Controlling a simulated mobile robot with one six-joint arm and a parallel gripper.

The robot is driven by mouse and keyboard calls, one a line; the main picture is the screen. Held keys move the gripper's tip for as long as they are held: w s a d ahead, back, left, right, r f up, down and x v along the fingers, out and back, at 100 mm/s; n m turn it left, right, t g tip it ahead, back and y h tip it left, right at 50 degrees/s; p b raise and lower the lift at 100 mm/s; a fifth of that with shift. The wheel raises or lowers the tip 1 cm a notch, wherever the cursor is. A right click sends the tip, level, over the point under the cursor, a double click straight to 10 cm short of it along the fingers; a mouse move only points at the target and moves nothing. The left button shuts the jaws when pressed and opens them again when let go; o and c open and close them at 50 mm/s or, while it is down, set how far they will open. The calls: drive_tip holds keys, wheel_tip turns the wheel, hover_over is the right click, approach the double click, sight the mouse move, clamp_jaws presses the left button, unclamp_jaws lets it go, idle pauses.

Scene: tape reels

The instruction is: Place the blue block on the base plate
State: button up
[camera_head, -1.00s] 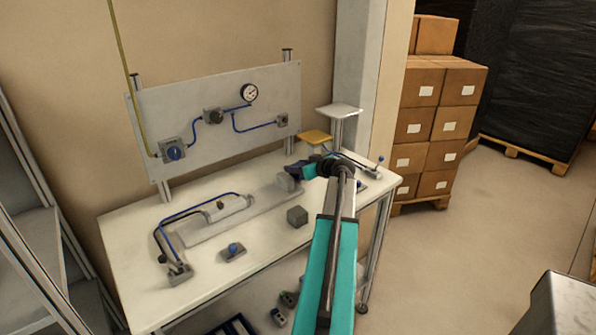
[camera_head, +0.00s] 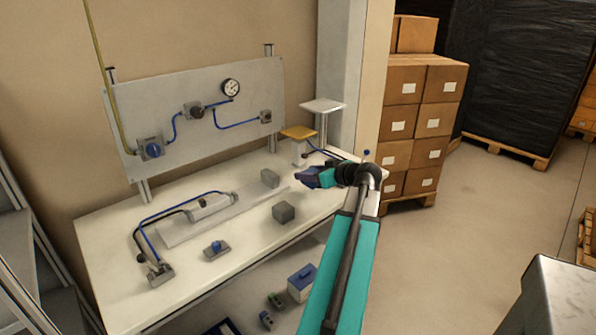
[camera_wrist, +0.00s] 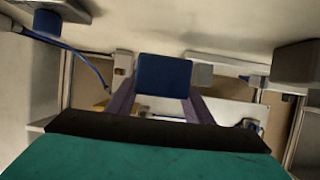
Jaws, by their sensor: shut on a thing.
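My gripper (camera_head: 308,178) is over the right part of the white workbench, its fingers pointing left. In the wrist view, a blue block (camera_wrist: 163,76) sits between the two purple fingers (camera_wrist: 161,108), and the gripper is shut on it. In the head view, the block is hard to tell from the dark blue fingers. The base plate appears to be the long, flat grey plate (camera_head: 226,219) lying on the bench, left of my gripper. A grey cylinder fitting (camera_head: 208,206) with hoses stands on it. A grey block (camera_head: 270,178) stands at its right end, apart from my gripper.
Another grey block (camera_head: 283,212) and a blue-knobbed fitting (camera_head: 217,250) stand on the bench (camera_head: 110,255). An upright panel (camera_head: 200,118) with a gauge is behind. A yellow-topped stand (camera_head: 298,132) and a white-topped post (camera_head: 322,106) are at the back right. Stacked cartons (camera_head: 420,125) stand beyond.

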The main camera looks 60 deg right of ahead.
drive_tip(key=shift+s+a, duration=0.3)
drive_tip(key=shift+s, duration=0.6)
drive_tip(key=shift+s+a, duration=0.3)
drive_tip(key=shift+s, duration=0.55)
drive_tip(key=shift+r, duration=0.1)
